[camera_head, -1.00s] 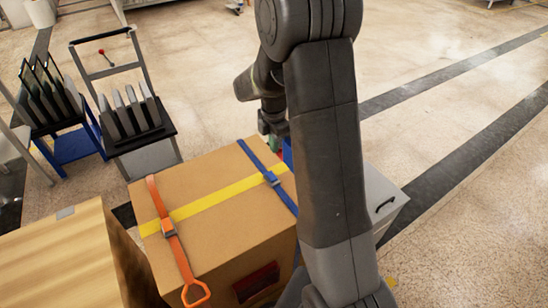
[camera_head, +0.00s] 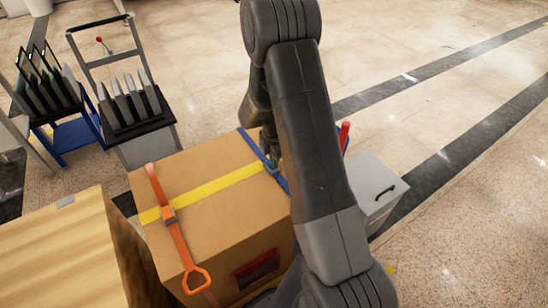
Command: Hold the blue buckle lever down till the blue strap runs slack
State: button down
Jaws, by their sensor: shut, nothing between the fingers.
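A cardboard box (camera_head: 222,213) carries a blue strap (camera_head: 249,141) over its top near the right side. The blue buckle (camera_head: 272,167) sits on that strap, close to where it crosses a yellow band (camera_head: 215,193). My gripper (camera_head: 270,153) is shut and empty, pointing down at the buckle from its far side. My arm hides much of the gripper and the strap's near part. I cannot tell whether the gripper touches the lever or how far the lever is pressed. The visible strap lies straight along the box top.
An orange strap (camera_head: 174,232) with its own buckle and a loop handle crosses the box's left side. A wooden crate (camera_head: 60,250) stands at left, carts with upright panels (camera_head: 133,107) behind. A grey cabinet (camera_head: 371,185) stands right of the box. Floor beyond is open.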

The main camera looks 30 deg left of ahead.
jog(key=shift+d+f+y+b, duration=0.1)
jog(key=shift+f+y+b, duration=0.2)
jog(key=shift+f+b, duration=0.6)
jog(key=shift+r, duration=0.65)
jog(key=shift+r+p, duration=0.45)
jog(key=shift+r, duration=0.25)
jog(key=shift+r, duration=0.25)
notch_tip(320, 180, up, 14)
jog(key=p, duration=0.2)
jog(key=shift+f, duration=0.25)
jog(key=shift+f, duration=0.1)
